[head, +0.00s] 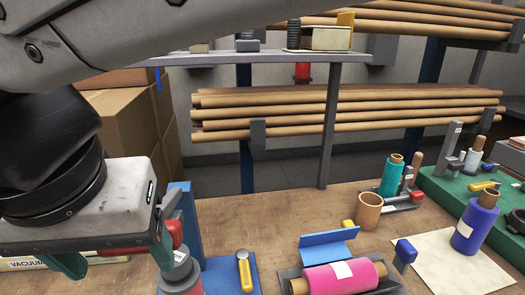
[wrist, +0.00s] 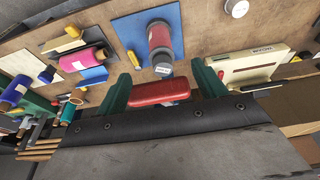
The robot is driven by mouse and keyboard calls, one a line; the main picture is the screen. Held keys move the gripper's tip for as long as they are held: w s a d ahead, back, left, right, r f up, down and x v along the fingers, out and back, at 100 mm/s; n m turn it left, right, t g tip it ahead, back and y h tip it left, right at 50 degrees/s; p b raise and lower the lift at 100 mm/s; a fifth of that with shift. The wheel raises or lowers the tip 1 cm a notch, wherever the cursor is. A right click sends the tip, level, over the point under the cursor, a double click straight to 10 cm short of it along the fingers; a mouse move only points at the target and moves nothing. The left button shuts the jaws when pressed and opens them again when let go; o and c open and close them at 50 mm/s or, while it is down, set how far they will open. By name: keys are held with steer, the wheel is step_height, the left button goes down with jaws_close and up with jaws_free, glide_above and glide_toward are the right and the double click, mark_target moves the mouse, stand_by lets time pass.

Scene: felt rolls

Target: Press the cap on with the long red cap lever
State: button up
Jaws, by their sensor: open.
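A thick red bar, seemingly the red cap lever's handle (wrist: 160,92), lies between my gripper's green fingers in the wrist view. In the head view red (head: 172,233) shows beside the right finger. My gripper (wrist: 164,82) is open; in the head view it (head: 120,254) is at the lower left. I cannot tell whether the fingers touch the bar. A grey cap with a white label (wrist: 163,69) is at the end of a dark red roll (wrist: 159,38), just beyond the fingers; the cap also shows in the head view (head: 180,272). The lever's pivot is hidden.
A blue mat (wrist: 132,30) with a yellow-handled tool (head: 244,270) lies near the roll. A pink roll (head: 340,277) rests in a grey cradle to the right. A cardboard tube (head: 368,211), teal roll (head: 391,176) and blue roll (head: 475,225) stand farther right. A shelf (head: 260,58) rises behind.

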steer(key=shift+t, duration=0.3)
steer(key=r, duration=0.7)
steer(key=shift+w+a, duration=0.35)
steer(key=shift+w, duration=0.05)
steer(key=c, duration=1)
steer(key=shift+t, duration=0.3)
steer(key=r, duration=0.6)
steer(key=d+r, duration=0.1)
steer(key=r, duration=0.2)
steer(key=shift+w+d, duration=0.1)
steer(key=shift+w, duration=0.25)
jaws_close()
steer(key=x, duration=1)
steer(key=shift+f, duration=0.1)
steer(key=shift+s+f, duration=0.25)
steer(key=shift+f, duration=0.25)
steer(key=shift+s+f, duration=0.3)
steer(key=shift+f, duration=0.2)
steer(key=shift+s+d+f, duration=0.1)
steer(key=shift+s+f, duration=0.1)
steer(key=shift+f, duration=0.4)
